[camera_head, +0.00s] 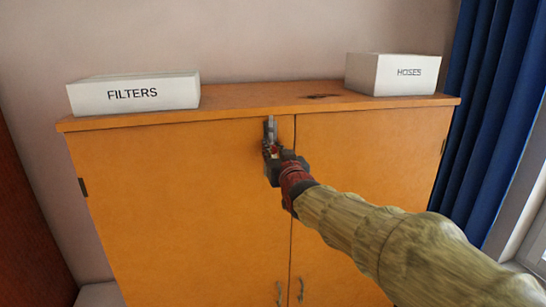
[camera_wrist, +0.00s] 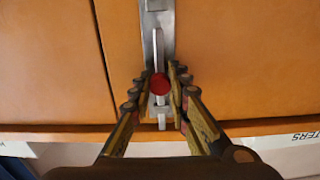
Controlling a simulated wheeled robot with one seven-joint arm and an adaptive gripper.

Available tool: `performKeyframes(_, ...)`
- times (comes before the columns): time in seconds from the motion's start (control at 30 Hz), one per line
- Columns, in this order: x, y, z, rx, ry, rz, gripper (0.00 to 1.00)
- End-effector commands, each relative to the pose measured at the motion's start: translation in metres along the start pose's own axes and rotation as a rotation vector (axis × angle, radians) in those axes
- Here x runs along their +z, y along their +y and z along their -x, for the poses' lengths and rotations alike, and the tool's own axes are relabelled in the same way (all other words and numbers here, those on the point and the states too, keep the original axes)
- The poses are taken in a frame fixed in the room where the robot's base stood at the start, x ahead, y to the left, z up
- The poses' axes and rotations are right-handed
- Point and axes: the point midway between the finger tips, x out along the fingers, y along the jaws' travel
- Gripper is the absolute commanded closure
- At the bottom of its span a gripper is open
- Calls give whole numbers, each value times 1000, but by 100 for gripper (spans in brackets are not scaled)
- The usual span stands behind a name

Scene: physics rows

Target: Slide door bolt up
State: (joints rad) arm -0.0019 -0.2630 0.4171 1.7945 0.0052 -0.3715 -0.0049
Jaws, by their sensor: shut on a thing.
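The metal door bolt (camera_head: 270,128) is mounted upright near the top edge of the orange cabinet's left door, close to the seam between the doors. The wrist view shows the cabinet upside down, with the bolt's silver plate (camera_wrist: 156,20), its rod (camera_wrist: 162,122) and a round red knob (camera_wrist: 160,84). My gripper (camera_head: 270,150) is at the bolt. In the wrist view its fingers (camera_wrist: 158,76) stand on either side of the red knob, shut on it. In the head view the gripper covers the lower bolt and most of the knob.
A white FILTERS box (camera_head: 134,94) and a white HOSES box (camera_head: 393,74) stand on the cabinet top (camera_head: 235,105). Two door handles (camera_head: 301,290) sit low by the seam. A blue curtain (camera_head: 495,110) hangs to the right. The left door's face is clear.

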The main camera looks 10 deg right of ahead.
Motion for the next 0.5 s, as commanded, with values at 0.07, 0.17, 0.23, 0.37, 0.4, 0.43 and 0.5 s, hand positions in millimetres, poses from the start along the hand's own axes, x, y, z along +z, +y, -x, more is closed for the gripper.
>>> performKeyframes(0.07, -7, 0, 0, 0, 12, 0, 100)
performKeyframes(0.17, -8, 0, 1, 0, 14, 0, 81)
performKeyframes(0.23, -8, 0, 1, 0, 14, 0, 77)
performKeyframes(0.37, -6, 0, 0, 0, 11, 0, 70)
performKeyframes(0.4, -6, 0, 0, 0, 10, 0, 68)
performKeyframes(0.43, -6, 0, 0, 0, 10, 0, 66)
performKeyframes(0.5, -5, 0, 0, 0, 9, 0, 65)
